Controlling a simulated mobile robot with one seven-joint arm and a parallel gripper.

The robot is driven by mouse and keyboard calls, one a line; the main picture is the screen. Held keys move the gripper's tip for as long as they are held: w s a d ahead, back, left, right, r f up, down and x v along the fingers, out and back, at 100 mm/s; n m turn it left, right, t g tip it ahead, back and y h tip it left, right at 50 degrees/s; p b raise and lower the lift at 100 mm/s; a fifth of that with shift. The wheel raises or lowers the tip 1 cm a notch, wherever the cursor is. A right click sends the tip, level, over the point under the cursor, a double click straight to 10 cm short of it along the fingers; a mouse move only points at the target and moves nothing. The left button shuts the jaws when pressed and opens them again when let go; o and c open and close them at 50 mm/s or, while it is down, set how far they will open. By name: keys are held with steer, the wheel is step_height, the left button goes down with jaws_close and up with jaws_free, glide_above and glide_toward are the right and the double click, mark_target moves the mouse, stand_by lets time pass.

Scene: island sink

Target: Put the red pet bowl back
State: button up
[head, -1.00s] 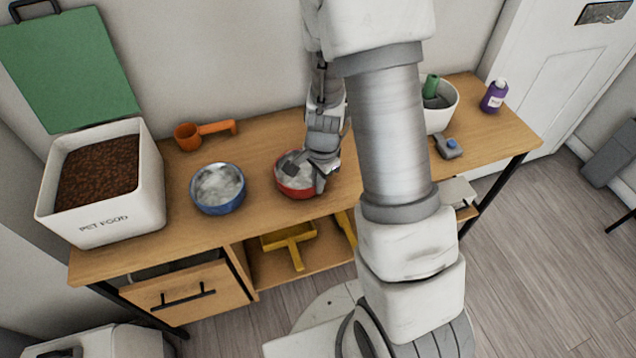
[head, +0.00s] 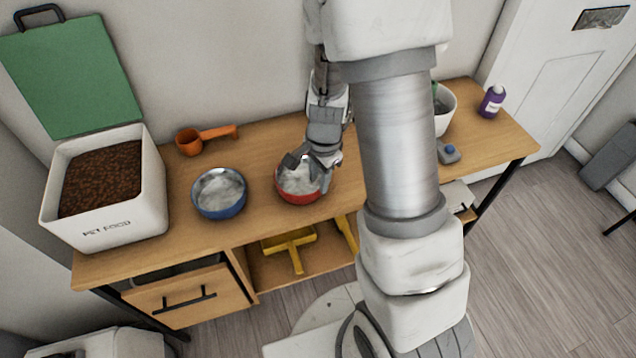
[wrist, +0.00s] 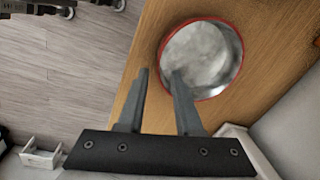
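The red pet bowl (head: 298,198) stands upright on the wooden table, with a shiny metal inside. In the wrist view the bowl (wrist: 207,52) is at the upper right with its red rim showing. My gripper (head: 307,172) is over the bowl, pointing down. In the wrist view my gripper (wrist: 160,71) has its two fingers apart with a gap between them. One fingertip overlaps the bowl's inside and the other lies outside its rim. I cannot tell whether either finger touches the bowl.
A blue bowl (head: 218,194) stands just left of the red one. Further left are a white pet food bin (head: 108,219) and an orange scoop (head: 190,143). A white container (head: 443,121) and a purple bottle (head: 492,102) stand at right. A yellow tool (head: 292,246) lies on the shelf below.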

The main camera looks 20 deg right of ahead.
steer(key=s+a+r+n+t+p, duration=0.1)
steer(key=s+r+n, duration=0.25)
steer(key=r, duration=0.75)
steer(key=s+a+r+n+t+p, duration=0.15)
steer(key=r+n, duration=0.25)
steer(key=r, duration=0.6)
steer(key=s+r+n+t, duration=0.2)
steer(key=s+r+n, duration=0.5)
steer(key=s, duration=0.3)
steer(key=shift+a+r+b, duration=0.2)
steer(key=shift+r+b, duration=0.1)
steer(key=shift+r, duration=0.3)
step_height(320, 180, up, 5)
steer(key=p, duration=0.4)
steer(key=shift+f+p, duration=0.2)
steer(key=shift+p, duration=0.15)
steer(key=shift+w, duration=0.1)
